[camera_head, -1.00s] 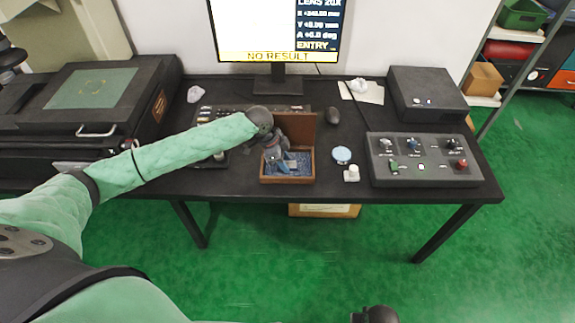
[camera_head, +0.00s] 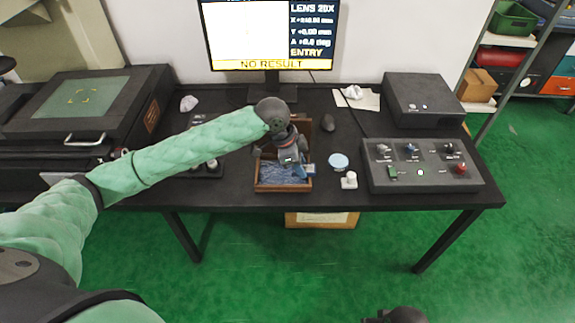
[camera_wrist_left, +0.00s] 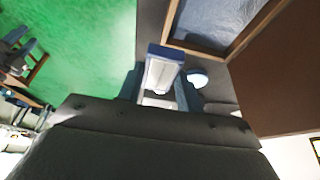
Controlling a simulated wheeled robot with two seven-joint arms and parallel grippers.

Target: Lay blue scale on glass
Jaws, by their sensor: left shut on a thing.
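My left gripper (camera_head: 300,168) is shut on the blue scale (camera_head: 309,170), just above the right side of the open wooden box (camera_head: 284,188). In the left wrist view the blue scale (camera_wrist_left: 166,53) shows a blue end and a pale body between the fingers, clear of the box (camera_wrist_left: 223,57); the dark gripper body hides the rest. The glass (camera_head: 85,97) is the greenish plate on top of the black machine at the left, far from the gripper. My right gripper is not in view; only a dark part of my right arm shows at the bottom edge.
A pale blue disc (camera_head: 338,161) and a small white bottle (camera_head: 349,181) stand right of the box. The control panel (camera_head: 422,165) is further right. The monitor (camera_head: 270,35) stands behind, and a mouse (camera_head: 328,122) lies near it. My left arm crosses over the table's left part.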

